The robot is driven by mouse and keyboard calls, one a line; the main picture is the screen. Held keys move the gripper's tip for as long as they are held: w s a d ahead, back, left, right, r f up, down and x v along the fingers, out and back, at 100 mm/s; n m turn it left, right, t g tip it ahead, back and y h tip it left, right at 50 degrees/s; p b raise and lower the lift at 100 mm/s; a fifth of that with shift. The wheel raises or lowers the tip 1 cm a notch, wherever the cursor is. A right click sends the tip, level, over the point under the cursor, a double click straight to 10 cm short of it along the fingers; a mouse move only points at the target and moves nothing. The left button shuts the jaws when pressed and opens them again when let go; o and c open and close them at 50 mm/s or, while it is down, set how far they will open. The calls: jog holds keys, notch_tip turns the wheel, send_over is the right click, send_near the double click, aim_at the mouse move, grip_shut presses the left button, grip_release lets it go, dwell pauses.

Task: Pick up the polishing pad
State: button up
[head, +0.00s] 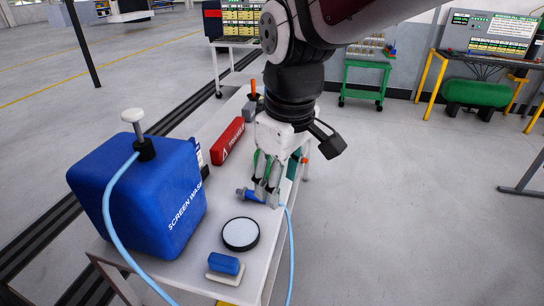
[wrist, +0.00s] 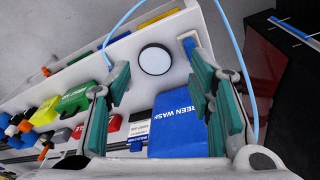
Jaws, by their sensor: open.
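The polishing pad (head: 240,233), a round white disc with a black rim, lies flat on the light table. It also shows whole in the wrist view (wrist: 155,60), between and beyond the fingertips. My gripper (head: 265,192) points down over the table, behind the pad in the head view and apart from it. In the wrist view my gripper (wrist: 162,78) has its teal-padded fingers spread wide with nothing between them.
A big blue screen wash container (head: 140,190) with a pale blue hose stands left of the pad. A blue-topped block (head: 223,264) lies in front of it. A red case (head: 228,140) lies farther back. A blue nozzle (head: 250,195) shows beside the fingers.

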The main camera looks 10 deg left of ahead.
jog(key=a+f+n+g+b, duration=0.1)
jog(key=a+f+n+b, duration=0.35)
jog(key=a+f, duration=0.85)
send_over(222, 259)
jog(key=shift+n+h, duration=0.35)
jog(key=shift+h, duration=0.05)
notch_tip(222, 259, down, 8)
jog(key=shift+f, duration=0.1)
jog(key=shift+f+b, duration=0.55)
jog(key=shift+f, duration=2.5)
grip_shut()
